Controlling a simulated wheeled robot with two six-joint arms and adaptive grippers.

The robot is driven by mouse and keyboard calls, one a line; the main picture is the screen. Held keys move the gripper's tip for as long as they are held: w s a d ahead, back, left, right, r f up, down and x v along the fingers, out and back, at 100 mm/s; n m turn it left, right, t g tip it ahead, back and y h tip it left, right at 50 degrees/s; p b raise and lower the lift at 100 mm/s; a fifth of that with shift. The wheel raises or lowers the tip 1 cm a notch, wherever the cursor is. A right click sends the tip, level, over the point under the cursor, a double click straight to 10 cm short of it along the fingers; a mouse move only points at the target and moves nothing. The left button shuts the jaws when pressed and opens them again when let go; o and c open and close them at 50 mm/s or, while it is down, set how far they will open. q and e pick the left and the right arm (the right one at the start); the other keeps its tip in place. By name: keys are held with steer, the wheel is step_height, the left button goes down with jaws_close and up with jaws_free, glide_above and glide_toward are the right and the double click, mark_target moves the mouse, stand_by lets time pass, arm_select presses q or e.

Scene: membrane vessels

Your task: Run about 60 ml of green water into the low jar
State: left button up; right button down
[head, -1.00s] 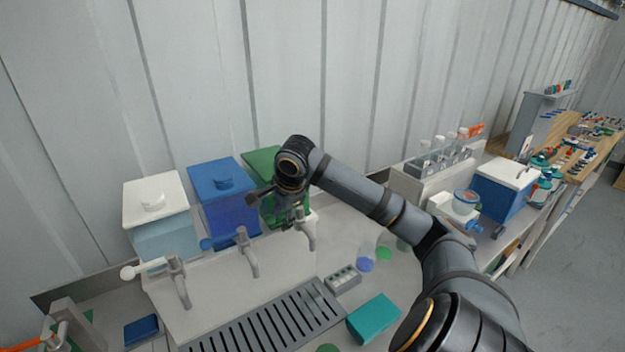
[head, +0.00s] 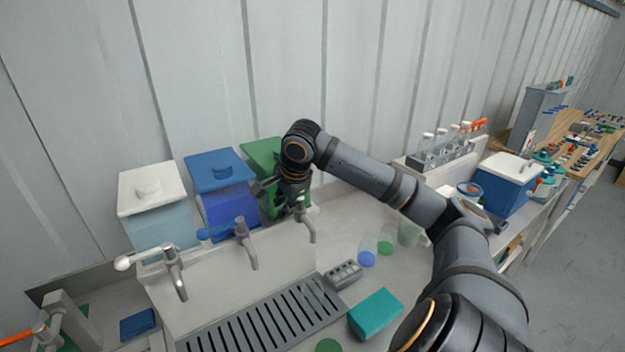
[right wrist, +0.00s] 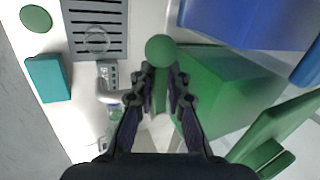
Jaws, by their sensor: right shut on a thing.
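The green tank (head: 264,160) stands at the right end of a row of three, behind a pale housing with a grey tap (head: 308,226) in front of it. My right gripper (head: 297,200) is at this tap. In the right wrist view, my right gripper (right wrist: 160,82) is shut on the green tap lever (right wrist: 160,50), whose round knob sticks out beyond the fingertips. A clear round vessel, seemingly the low jar (right wrist: 96,40), stands on the slotted drip tray (right wrist: 97,12) near the tap spout. Its water level cannot be made out. My left gripper is out of view.
The blue tank (head: 228,207) and white tank (head: 155,205) stand to the left, with their own taps. A teal block (head: 375,314) and a grey block with buttons (head: 343,274) lie right of the drip tray (head: 262,322). Clear vessels stand farther right.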

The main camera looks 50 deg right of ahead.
steer(key=shift+s+f+n+b, duration=0.2)
steer(key=shift+n+b, duration=0.2)
steer(key=shift+b, duration=0.45)
steer(key=shift+r, duration=0.1)
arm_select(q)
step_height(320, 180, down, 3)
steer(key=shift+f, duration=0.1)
arm_select(e)
steer(key=shift+s+r, duration=0.1)
steer(key=shift+r, duration=0.05)
arm_select(q)
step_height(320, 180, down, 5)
steer(key=b, duration=0.5)
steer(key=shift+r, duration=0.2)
arm_select(e)
steer(key=s+n+y, duration=0.1)
steer(key=n, duration=0.2)
steer(key=shift+s+y, duration=0.1)
steer(key=shift+y, duration=0.2)
stand_by(5.1)
